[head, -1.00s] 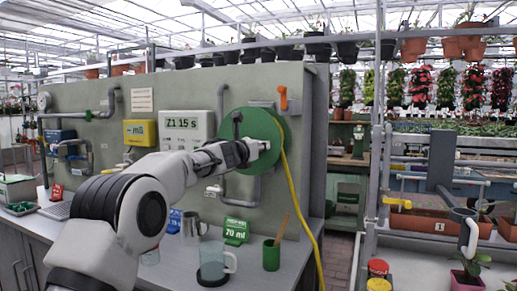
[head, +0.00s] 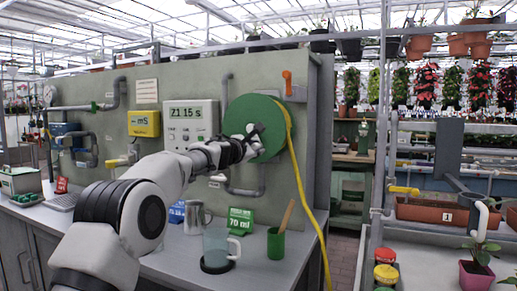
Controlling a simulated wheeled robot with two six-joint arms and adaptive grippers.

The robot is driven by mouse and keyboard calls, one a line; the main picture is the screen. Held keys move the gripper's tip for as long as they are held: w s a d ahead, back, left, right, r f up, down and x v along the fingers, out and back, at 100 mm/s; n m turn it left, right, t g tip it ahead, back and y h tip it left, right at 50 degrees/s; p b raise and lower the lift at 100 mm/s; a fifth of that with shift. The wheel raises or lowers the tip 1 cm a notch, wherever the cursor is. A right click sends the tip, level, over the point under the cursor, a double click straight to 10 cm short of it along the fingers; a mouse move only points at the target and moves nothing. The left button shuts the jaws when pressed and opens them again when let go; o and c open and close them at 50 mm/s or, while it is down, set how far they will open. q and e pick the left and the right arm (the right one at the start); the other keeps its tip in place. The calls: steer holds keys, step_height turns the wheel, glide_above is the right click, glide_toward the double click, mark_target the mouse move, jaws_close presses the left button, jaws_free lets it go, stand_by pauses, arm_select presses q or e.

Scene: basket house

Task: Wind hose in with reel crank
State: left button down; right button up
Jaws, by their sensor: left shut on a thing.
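The green hose reel (head: 268,108) is a round disc on the grey-green panel. The yellow hose (head: 301,185) runs off its right side and hangs down past the bench's right end. My left gripper (head: 254,140) is in front of the lower part of the reel face, shut on what appears to be the reel crank. The crank is mostly hidden by the dark fingers and wrist, so its exact pose cannot be told. My right gripper is not in view.
On the bench below stand a blue-grey mug (head: 217,248), a metal jug (head: 194,217), a green sign (head: 240,220) and a green cup (head: 276,243) with a wooden stick. An orange lever (head: 288,83) sits above the reel. An aisle is at right.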

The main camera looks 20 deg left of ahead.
arm_select(q)
steer(key=shift+a+f+m+b, duration=0.25)
steer(key=shift+a+m, duration=0.2)
steer(key=shift+m, duration=0.5)
steer(key=shift+a+f+m+b, duration=0.15)
steer(key=shift+a+m, duration=0.3)
steer(key=shift+m, duration=0.5)
steer(key=c, duration=0.9)
jaws_free()
steer(key=shift+w, duration=0.1)
